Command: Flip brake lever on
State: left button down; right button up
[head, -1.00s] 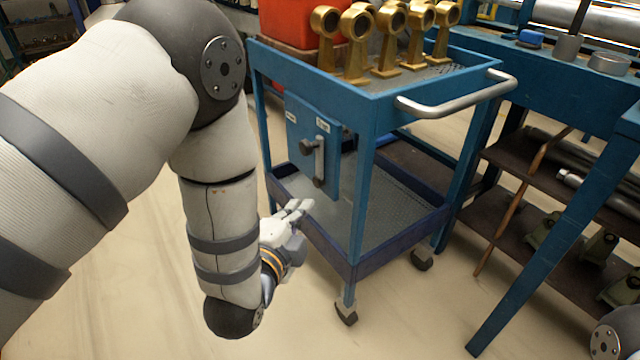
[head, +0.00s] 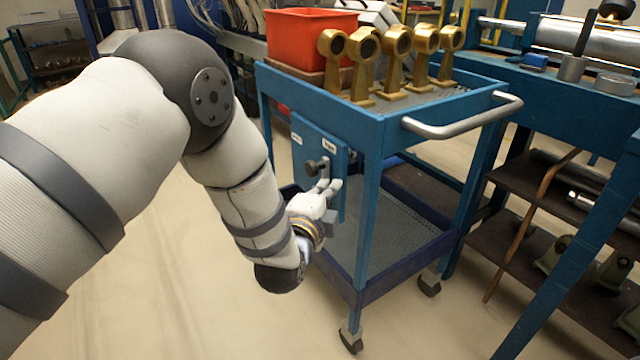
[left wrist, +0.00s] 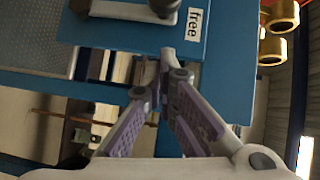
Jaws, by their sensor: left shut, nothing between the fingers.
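The brake lever (head: 325,167) is a grey bar on a blue panel (head: 337,158) fixed to the side of a blue cart. A dark round knob (head: 311,168) shows beside its upper end; its lower part is hidden behind my fingers. My left gripper (head: 331,187) is shut and empty in front of the panel, at the lever's lower part. In the left wrist view, the lever (left wrist: 122,10) lies along the top edge, near a label (left wrist: 194,22) reading "free". My left fingertips (left wrist: 167,62) are together just below it in that picture; contact cannot be told.
The cart's top (head: 378,112) carries several brass stands (head: 397,58) and a red bin (head: 306,38). A metal handle (head: 465,121) juts from its right side. A blue workbench (head: 570,95) stands at the right. The floor (head: 180,275) left of the cart is clear.

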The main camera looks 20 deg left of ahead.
pick_arm(q)
jog(key=w+a, duration=0.2)
jog(key=w, duration=0.1)
jog(key=shift+w+a+f, duration=0.1)
jog(key=shift+a+f, duration=0.25)
jog(key=shift+a, duration=0.05)
